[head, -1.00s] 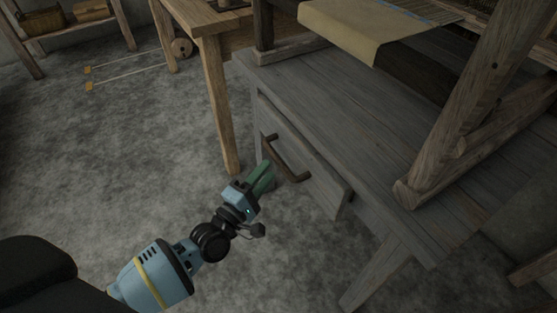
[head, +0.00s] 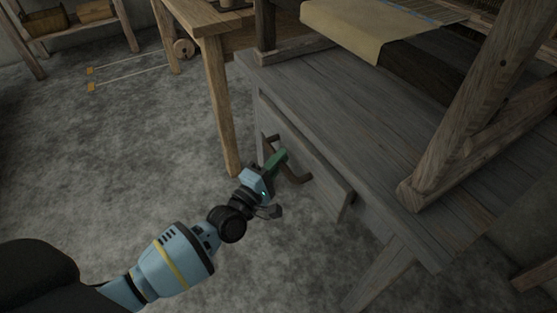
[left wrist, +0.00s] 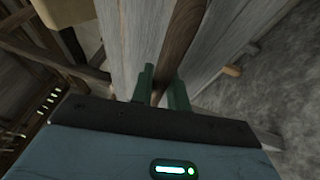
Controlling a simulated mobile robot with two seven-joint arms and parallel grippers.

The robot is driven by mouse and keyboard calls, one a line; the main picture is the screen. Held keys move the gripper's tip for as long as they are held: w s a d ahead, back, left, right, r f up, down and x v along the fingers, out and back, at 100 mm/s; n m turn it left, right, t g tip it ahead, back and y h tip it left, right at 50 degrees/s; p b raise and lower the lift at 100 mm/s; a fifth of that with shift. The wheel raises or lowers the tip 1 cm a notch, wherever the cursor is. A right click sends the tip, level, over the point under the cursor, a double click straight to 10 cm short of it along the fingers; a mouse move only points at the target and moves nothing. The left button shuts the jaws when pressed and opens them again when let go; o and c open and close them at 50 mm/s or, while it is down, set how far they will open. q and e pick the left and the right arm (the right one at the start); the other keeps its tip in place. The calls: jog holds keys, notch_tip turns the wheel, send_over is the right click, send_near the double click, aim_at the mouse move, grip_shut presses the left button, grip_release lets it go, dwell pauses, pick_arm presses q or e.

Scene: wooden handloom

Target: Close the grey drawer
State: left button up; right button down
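The grey drawer (head: 317,176) sits in the side of the grey loom bench, and its front stands a little proud of the bench. A dark bar handle (head: 301,177) is fixed across its front. My left gripper (head: 281,158) is at the handle, low in front of the drawer. In the left wrist view the two green fingers (left wrist: 162,85) stand apart, with the brown handle (left wrist: 181,35) running between them. Whether they press on it is hard to see. The drawer front also shows there as grey boards (left wrist: 134,40). My right gripper is not in view.
The grey bench top (head: 350,115) overhangs the drawer and carries a slanted wooden loom post (head: 475,110) and cloth (head: 345,30). A bench leg (head: 378,275) stands right of the drawer. A wooden table leg (head: 219,105) stands left. Floor (head: 130,150) in front is clear.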

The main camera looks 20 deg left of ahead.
aim_at(294, 155)
pick_arm(q)
grip_shut()
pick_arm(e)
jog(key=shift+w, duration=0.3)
pick_arm(q)
jog(key=shift+w, duration=0.1)
